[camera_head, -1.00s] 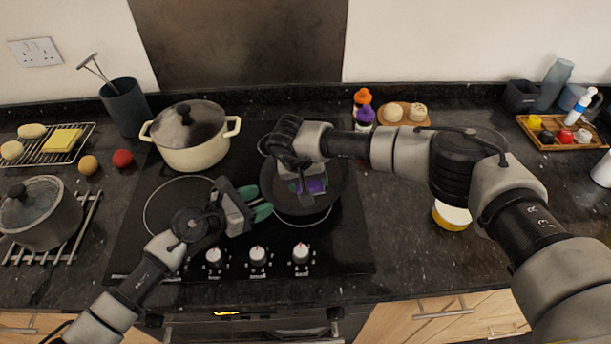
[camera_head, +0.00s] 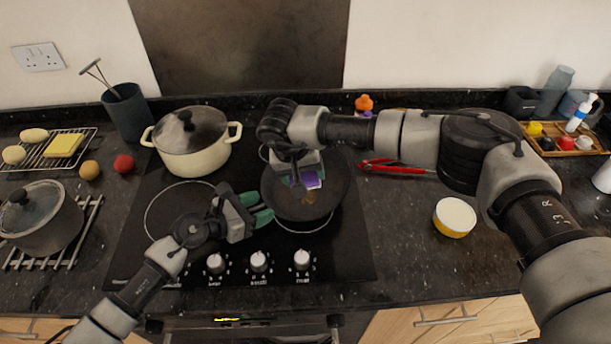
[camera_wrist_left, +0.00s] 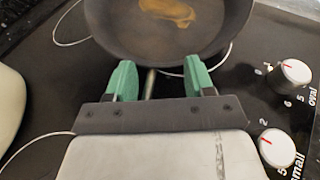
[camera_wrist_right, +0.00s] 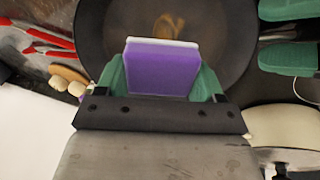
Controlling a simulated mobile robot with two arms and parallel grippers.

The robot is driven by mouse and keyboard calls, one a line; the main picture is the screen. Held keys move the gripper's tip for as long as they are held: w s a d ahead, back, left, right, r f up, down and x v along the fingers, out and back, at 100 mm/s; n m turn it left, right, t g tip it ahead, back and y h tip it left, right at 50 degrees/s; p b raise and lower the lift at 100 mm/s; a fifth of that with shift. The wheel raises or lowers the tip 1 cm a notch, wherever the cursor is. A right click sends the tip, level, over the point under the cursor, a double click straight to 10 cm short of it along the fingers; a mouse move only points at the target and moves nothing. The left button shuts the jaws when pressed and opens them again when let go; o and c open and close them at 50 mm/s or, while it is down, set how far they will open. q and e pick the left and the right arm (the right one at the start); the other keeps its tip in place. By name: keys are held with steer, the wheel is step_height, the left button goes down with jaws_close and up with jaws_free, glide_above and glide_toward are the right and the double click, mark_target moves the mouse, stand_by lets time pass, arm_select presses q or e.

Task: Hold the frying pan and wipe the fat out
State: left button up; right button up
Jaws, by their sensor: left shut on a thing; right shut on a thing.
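The dark frying pan (camera_head: 335,203) sits on the right side of the hob. A yellowish-brown patch of fat (camera_wrist_right: 167,25) lies on its inner floor and also shows in the left wrist view (camera_wrist_left: 168,10). My left gripper (camera_head: 264,208) is shut on the pan's handle (camera_wrist_left: 150,84), at the pan's left side. My right gripper (camera_head: 305,175) is shut on a purple sponge (camera_wrist_right: 160,68) with a white layer. It holds the sponge over the pan, beside the fat in the head view. I cannot tell whether the sponge touches the pan floor.
A cream lidded pot (camera_head: 192,155) stands behind and left of the pan. Red-handled tongs (camera_head: 392,166) lie to its right, partly under my right arm. A yellow tub (camera_head: 454,218) stands farther right. Control knobs (camera_head: 259,262) line the hob's front. Counter right of the hob is mostly free.

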mark_target(311, 192)
steer(key=shift+v, duration=1.4)
steer(key=shift+f, duration=0.1)
steer(key=shift+d+x, duration=0.2)
steer(key=shift+x, duration=3.05)
steer(key=shift+x, duration=1.1)
steer(key=shift+w, duration=0.2)
steer(key=shift+w+a, duration=0.45)
steer(key=shift+w, duration=0.2)
steer(key=shift+w+a, duration=0.4)
steer(key=shift+w, duration=0.45)
